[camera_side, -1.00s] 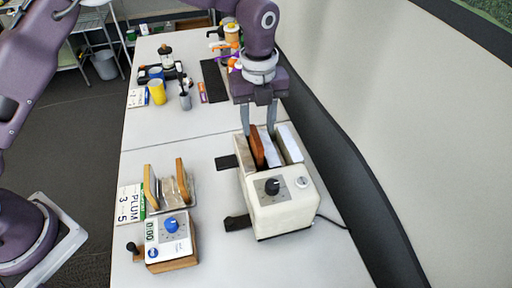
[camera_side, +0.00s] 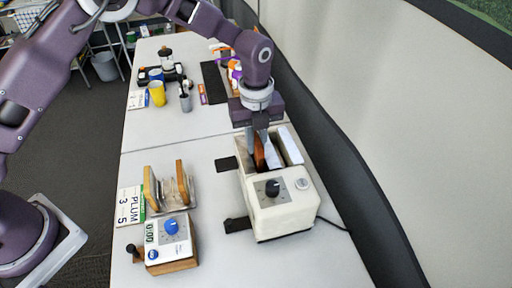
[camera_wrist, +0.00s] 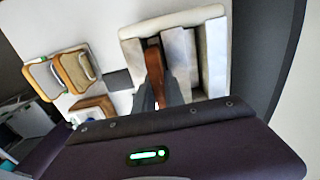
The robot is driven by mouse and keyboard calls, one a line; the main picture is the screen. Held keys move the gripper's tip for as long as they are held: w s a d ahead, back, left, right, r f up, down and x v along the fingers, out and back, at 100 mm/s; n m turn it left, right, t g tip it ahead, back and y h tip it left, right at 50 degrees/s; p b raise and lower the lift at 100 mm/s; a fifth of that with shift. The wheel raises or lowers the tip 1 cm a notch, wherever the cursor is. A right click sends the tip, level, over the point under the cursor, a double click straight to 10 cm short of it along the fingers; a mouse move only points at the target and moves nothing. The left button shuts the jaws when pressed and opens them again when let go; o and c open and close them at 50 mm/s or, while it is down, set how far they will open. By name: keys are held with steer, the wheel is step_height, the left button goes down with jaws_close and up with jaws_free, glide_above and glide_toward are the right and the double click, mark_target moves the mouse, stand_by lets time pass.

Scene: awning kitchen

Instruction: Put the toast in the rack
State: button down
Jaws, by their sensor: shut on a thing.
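A brown slice of toast (camera_side: 260,158) stands on edge in the left slot of the cream toaster (camera_side: 285,213), partly hidden by my fingers. My gripper (camera_side: 260,146) is above that slot, pointing down, shut on the toast. The wrist view shows the toast (camera_wrist: 154,58) at my fingertips (camera_wrist: 158,98), still within the toaster's outline. The metal rack (camera_side: 170,192) stands on the counter left of the toaster and holds two tan slices, a left one (camera_side: 150,188) and a right one (camera_side: 182,181), with a gap between them.
A timer box (camera_side: 168,240) with a blue knob stands in front of the rack. A PLUM card (camera_side: 130,205) lies left of it. The toaster's lever (camera_side: 237,224) sticks out to the left. A yellow cup (camera_side: 157,93) and other items stand farther back. The wall is close on the right.

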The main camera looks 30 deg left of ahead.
step_height(320, 180, up, 14)
steer(key=r, duration=0.1)
steer(key=s+a, duration=1.5)
steer(key=a, duration=0.4)
steer(key=shift+s+d+f, duration=0.1)
steer(key=shift+d+f, duration=0.05)
steer(key=shift+f, duration=12.05)
steer(key=c, duration=1.1)
jaws_free()
